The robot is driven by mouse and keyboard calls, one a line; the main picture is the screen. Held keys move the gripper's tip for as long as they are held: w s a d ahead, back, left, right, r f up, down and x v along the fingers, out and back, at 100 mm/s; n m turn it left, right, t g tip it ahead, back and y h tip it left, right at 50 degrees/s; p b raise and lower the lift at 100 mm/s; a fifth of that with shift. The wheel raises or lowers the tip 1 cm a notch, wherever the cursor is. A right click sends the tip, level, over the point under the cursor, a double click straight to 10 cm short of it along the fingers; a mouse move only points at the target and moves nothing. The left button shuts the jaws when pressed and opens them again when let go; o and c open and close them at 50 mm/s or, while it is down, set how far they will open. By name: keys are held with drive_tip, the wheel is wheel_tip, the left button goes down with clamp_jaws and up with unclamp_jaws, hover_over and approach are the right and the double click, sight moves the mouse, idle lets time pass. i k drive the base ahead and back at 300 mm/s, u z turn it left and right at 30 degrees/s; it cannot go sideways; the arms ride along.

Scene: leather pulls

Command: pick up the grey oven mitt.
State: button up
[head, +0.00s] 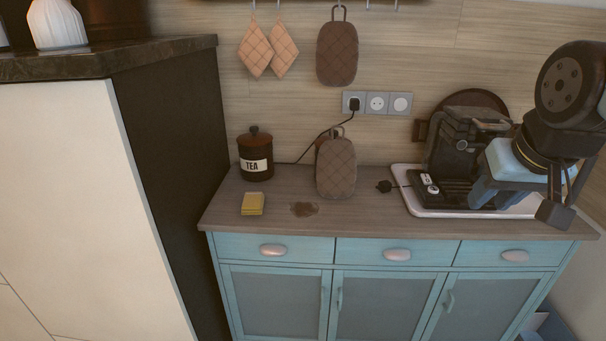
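A grey-brown quilted oven mitt (336,170) stands upright on the wooden counter, close to the back wall, with a small loop on top. A second, darker brown quilted mitt (337,54) hangs from a hook on the wall above it. I cannot tell from colour alone which one counts as grey, but the standing one looks greyer. My gripper (516,210) is at the right, in front of the coffee machine, well apart from both mitts. Its fingers are spread, with nothing visible between them.
A tea canister (255,154) and a yellow sponge (252,203) are left of the standing mitt. A dark stain (304,209) lies in front. A coffee machine (457,150) on a white tray (424,209) stands right. A cable runs from the socket (354,102). Peach potholders (256,50) hang upper left.

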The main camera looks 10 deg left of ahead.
sight(336, 163)
drive_tip(key=u, duration=1.4)
drive_tip(key=i, duration=1.05)
drive_tip(key=z, duration=0.25)
